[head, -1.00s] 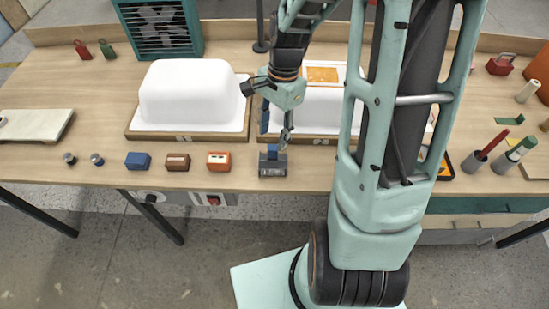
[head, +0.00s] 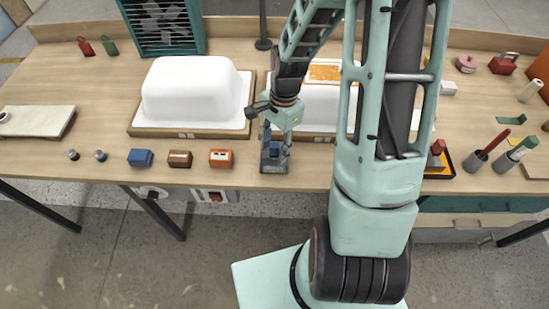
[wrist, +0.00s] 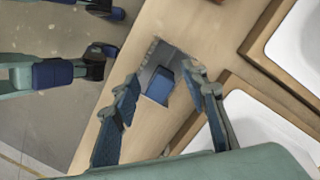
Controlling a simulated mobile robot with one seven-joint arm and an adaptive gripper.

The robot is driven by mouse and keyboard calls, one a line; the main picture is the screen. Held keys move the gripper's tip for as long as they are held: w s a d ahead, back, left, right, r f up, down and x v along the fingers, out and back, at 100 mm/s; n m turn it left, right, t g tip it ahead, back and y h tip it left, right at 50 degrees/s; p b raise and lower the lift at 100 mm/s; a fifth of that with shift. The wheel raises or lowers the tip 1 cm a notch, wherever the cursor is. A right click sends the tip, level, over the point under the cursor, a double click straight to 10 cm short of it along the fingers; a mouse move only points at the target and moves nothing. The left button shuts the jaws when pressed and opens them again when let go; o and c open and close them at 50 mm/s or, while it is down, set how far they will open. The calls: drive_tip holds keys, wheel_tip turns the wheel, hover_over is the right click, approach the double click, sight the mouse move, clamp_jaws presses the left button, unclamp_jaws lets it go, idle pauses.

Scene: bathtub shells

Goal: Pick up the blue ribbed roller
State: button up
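A blue piece (wrist: 158,88), which looks like the roller, sits on a grey holder (head: 274,169) near the table's front edge. Its ribs cannot be made out at this size. In the head view the blue piece (head: 269,151) is partly covered by my gripper (head: 277,150), which points down over the holder. In the wrist view my gripper (wrist: 163,80) has its blue-padded fingers spread apart, with the blue piece showing between and beyond them. I see no grip on it; whether a finger touches it cannot be told.
A blue block (head: 141,157), a brown block (head: 180,158) and an orange block (head: 221,158) stand in a row to the left. White tub shells (head: 192,88) on wooden boards stand behind. The front table edge is close to the holder.

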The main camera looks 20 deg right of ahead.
clamp_jaws()
drive_tip(key=shift+r, duration=0.15)
idle(0.4)
drive_tip(key=shift+r, duration=0.55)
drive_tip(key=s+d+r+b, duration=0.1)
drive_tip(key=s+d+r, duration=0.7)
drive_tip(key=s+r, duration=0.3)
drive_tip(key=shift+s+r, duration=0.3)
